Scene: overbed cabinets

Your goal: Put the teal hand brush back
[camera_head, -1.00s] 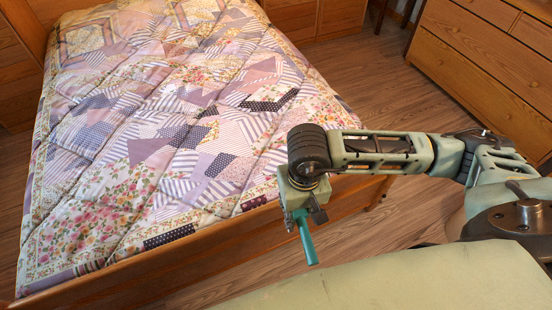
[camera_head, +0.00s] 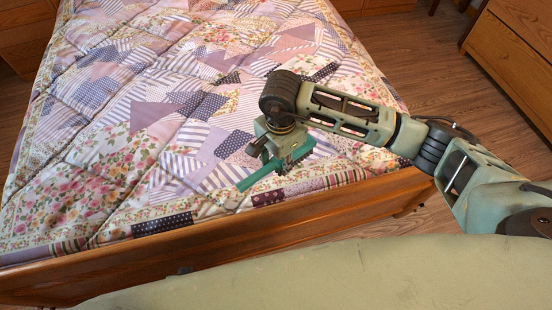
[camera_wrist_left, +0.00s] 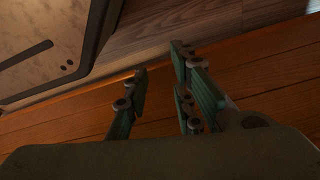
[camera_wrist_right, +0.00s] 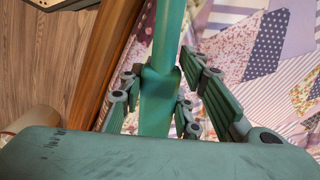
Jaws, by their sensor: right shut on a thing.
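The teal hand brush (camera_head: 257,181) is held in my right gripper (camera_head: 273,158) above the foot end of the bed. Its long handle points to the lower left, and its wider head shows on the right side of the gripper. In the right wrist view the brush (camera_wrist_right: 167,40) runs between the fingers of my right gripper (camera_wrist_right: 160,88), which are closed around it. My left gripper (camera_wrist_left: 158,62) shows only in the left wrist view. Its fingers are apart with nothing between them.
A bed with a patchwork quilt (camera_head: 120,110) fills the left and middle. Its wooden footboard (camera_head: 170,256) runs across the front. A wooden chest of drawers (camera_head: 515,60) stands at the upper right. Bare wooden floor (camera_head: 435,65) lies between the bed and the chest.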

